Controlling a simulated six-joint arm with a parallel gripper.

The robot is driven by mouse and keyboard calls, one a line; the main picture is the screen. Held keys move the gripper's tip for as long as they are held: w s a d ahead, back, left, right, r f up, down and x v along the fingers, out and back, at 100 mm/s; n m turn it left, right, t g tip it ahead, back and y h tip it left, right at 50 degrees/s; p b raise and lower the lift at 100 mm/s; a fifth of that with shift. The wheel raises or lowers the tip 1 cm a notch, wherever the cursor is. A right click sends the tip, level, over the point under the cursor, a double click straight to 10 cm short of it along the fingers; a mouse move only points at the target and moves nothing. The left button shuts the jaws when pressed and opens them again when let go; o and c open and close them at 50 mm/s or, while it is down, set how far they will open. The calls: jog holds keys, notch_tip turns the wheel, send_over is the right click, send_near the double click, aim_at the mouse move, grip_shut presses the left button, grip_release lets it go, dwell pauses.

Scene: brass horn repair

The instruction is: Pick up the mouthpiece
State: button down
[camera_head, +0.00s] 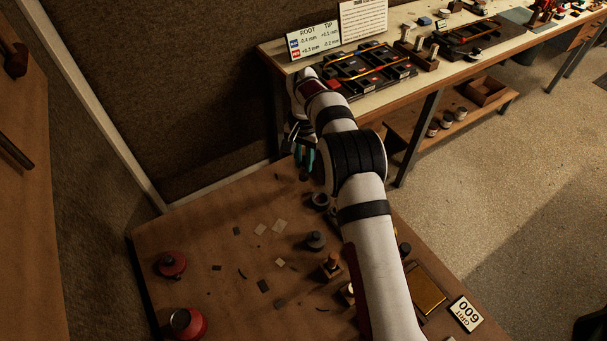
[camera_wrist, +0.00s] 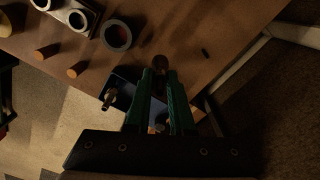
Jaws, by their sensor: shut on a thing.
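My gripper (camera_wrist: 160,77) has green fingers, and in the wrist view they are closed around a small, dark brownish rounded piece, which looks like the mouthpiece (camera_wrist: 160,62). It shows at the fingertips, over the brown bench top; the dim light hides its detail. In the head view my gripper (camera_head: 304,157) hangs at the far edge of the brown bench, partly behind my arm, and the mouthpiece cannot be made out there.
A dark blue holder (camera_wrist: 122,88) with a small brass part (camera_wrist: 110,99) lies beside the fingers. A dark ring (camera_wrist: 117,36) sits near. On the brown bench (camera_head: 200,240) are red tins (camera_head: 171,264) and scattered scraps. A long workbench (camera_head: 440,68) stands behind.

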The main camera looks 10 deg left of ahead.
jog(key=shift+r, duration=2.75)
